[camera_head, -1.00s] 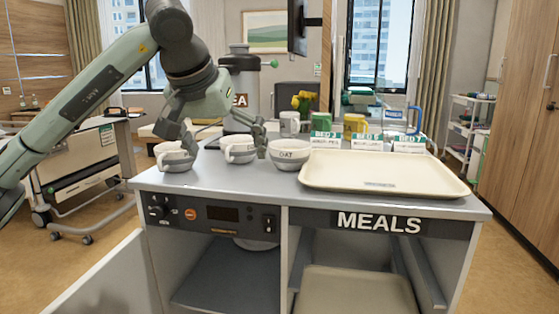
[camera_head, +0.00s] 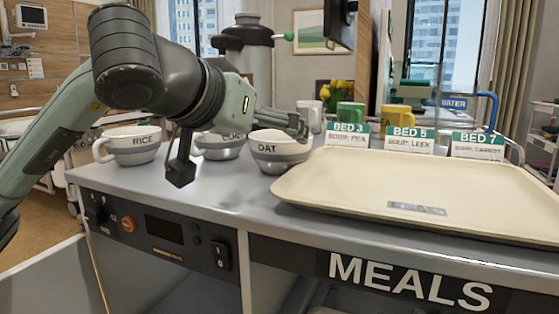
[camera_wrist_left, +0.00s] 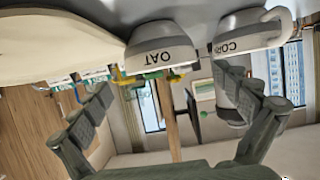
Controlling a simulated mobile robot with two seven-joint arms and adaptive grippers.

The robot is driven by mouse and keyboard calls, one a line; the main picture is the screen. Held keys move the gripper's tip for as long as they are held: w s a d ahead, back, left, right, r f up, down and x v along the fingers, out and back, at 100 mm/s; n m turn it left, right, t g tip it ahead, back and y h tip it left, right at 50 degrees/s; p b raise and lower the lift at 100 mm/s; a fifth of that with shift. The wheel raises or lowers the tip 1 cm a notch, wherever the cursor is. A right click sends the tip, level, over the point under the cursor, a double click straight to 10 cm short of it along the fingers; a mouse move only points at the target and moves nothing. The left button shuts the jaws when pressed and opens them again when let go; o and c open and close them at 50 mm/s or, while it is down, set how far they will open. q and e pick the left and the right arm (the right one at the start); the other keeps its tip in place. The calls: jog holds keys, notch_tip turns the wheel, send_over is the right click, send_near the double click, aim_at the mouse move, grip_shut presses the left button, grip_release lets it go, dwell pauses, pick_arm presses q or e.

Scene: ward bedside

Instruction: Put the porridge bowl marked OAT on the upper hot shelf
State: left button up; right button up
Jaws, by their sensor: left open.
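The bowl marked OAT (camera_head: 279,150) is a white cup-like bowl with a grey lower band, upright on the cart top beside the cream tray. It also shows upside down in the left wrist view (camera_wrist_left: 160,57). My left gripper (camera_head: 240,146) is open and empty. One finger hangs in front of the bowls to the left of OAT; the other reaches over the far side of OAT's rim. In the left wrist view the fingers (camera_wrist_left: 160,82) are spread, with OAT beyond them. My right gripper is not seen.
A bowl marked RICE (camera_head: 140,146) and a partly hidden bowl (camera_head: 221,150), whose label starts COR, stand left of OAT. The cream tray (camera_head: 420,232) fills the right. Bed cards (camera_head: 406,140), mugs (camera_head: 350,115) and an urn stand behind. The front strip of the top is clear.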

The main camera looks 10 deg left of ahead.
aim_at(281, 138)
pick_arm(q)
jog(key=shift+w+d, duration=0.25)
jog(key=shift+w, duration=0.05)
jog(key=x, duration=0.7)
jog(key=shift+w+a+r, duration=0.15)
jog(key=shift+w+r, duration=0.05)
jog(key=shift+w, duration=0.1)
jog(key=c, duration=1.4)
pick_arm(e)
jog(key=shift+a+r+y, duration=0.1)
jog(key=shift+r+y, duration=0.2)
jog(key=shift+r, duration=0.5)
